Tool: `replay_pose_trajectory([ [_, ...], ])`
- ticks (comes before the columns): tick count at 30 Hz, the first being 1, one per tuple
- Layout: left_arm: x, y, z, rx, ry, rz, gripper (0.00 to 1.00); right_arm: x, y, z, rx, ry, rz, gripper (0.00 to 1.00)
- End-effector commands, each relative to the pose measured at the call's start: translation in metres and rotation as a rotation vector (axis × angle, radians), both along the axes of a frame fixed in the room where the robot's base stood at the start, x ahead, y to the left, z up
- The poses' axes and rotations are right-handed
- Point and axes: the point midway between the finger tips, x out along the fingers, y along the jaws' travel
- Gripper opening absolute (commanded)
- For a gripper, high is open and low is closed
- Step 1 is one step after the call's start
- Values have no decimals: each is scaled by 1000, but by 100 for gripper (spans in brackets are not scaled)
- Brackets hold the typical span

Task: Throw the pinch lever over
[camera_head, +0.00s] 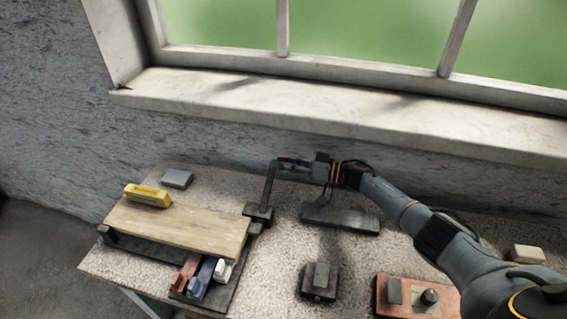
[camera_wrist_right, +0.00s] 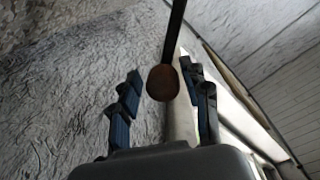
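The pinch lever (camera_head: 268,188) is a dark rod standing nearly upright from a black block at the right edge of a wooden board (camera_head: 180,226). My right gripper (camera_head: 281,164) is at the top of the lever. In the right wrist view, the lever's round brown knob (camera_wrist_right: 163,83) lies between the spread fingers of my right gripper (camera_wrist_right: 162,80). The dark rod runs up from the knob in that picture. The fingers are open, with a gap on the left; on the right I cannot tell whether a finger touches the knob. My left gripper is not in view.
A yellow block (camera_head: 147,195) lies on the board; a grey block (camera_head: 177,179) is behind it. Red, blue and white pieces (camera_head: 201,277) lie in front. A long dark block (camera_head: 340,217), a small dark fixture (camera_head: 319,283) and a red box (camera_head: 413,297) stand right of the lever.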

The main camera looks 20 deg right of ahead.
Motion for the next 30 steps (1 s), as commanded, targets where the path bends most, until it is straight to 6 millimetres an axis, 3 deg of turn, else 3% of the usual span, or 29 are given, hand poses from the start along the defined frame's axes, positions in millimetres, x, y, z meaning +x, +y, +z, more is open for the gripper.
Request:
replay_pose_trajectory([
  [9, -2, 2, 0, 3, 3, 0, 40, 0, 0, 2, 1, -3, 3, 54],
  [13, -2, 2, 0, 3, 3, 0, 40, -6, -9, 1, -1, -3, 2, 54],
  [24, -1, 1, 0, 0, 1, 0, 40, -50, -69, 3, -2, 0, 1, 54],
  [30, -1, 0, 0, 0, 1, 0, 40, -66, -91, 4, -1, -1, 1, 54],
])
